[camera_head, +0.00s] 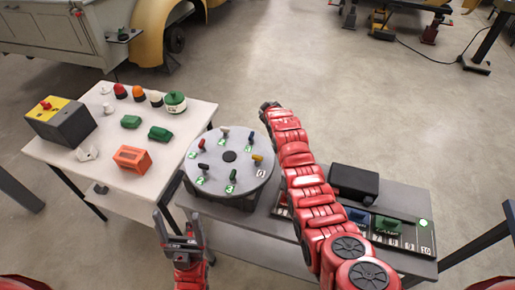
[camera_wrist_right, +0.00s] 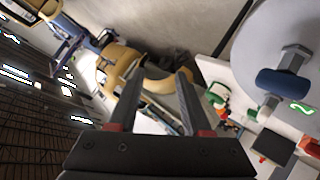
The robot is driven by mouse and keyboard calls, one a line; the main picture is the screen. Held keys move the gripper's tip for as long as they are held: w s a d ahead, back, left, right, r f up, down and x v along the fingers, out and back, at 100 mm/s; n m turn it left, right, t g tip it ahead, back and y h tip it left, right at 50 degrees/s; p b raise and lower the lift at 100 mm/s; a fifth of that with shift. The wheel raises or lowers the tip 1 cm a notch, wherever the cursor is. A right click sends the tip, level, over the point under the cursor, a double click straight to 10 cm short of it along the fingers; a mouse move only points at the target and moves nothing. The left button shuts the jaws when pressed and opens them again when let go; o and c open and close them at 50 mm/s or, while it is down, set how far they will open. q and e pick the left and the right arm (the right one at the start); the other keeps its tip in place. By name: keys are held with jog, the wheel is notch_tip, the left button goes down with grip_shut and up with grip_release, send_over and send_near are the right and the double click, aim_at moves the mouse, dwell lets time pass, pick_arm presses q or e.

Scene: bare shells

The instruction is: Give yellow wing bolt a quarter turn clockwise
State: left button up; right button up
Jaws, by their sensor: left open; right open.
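The yellow wing bolt (camera_head: 257,159) stands on the right side of a round grey disc (camera_head: 229,178), among several bolts of other colours. My left gripper (camera_head: 177,217) is open and empty, in front of the disc at its lower left, apart from the bolts. My right arm reaches up past the disc's right side. Its gripper (camera_head: 268,106) is beyond the disc's far edge, small and dark. In the right wrist view my right gripper (camera_wrist_right: 158,82) is open with nothing between its fingers. A blue bolt (camera_wrist_right: 283,78) shows there at the right; the yellow one is not identifiable.
A white table (camera_head: 105,175) at the left holds a yellow-black box (camera_head: 62,122), an orange block (camera_head: 132,159), green pieces and several domed buttons. The grey bench (camera_head: 245,243) carries a black case (camera_head: 353,182) and a numbered panel (camera_head: 400,233) right of my right arm. Open floor lies behind.

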jog(key=s+a+r+n+g+p, duration=0.2)
jog(key=s+a+r+n+g, duration=0.15)
jog(key=s+r+g, duration=0.4)
notch_tip(320, 180, up, 6)
jog(key=n+g+h, duration=0.2)
jog(key=g, duration=0.2)
send_over(257, 156)
jog(key=shift+m, duration=0.25)
notch_tip(257, 156, down, 9)
jog(key=b, duration=0.8)
jog(key=shift+w+d+f, duration=0.1)
jog(key=shift+d, duration=0.05)
jog(key=shift+f+p, duration=0.1)
jog(key=shift+p, duration=0.55)
jog(key=shift+g, duration=0.25)
jog(key=f+p, duration=0.1)
jog(key=f, duration=0.1)
jog(key=f+p, duration=0.1)
jog(key=f, duration=0.1)
jog(key=shift+s+f, duration=0.2)
jog(key=shift+f, duration=0.15)
notch_tip(257, 156, down, 2)
jog(key=shift+w+f+b, duration=0.1)
jog(key=shift+f+b, duration=0.15)
jog(key=shift+b, duration=0.35)
jog(key=shift+w+f, duration=0.1)
jog(key=shift+f, duration=0.2)
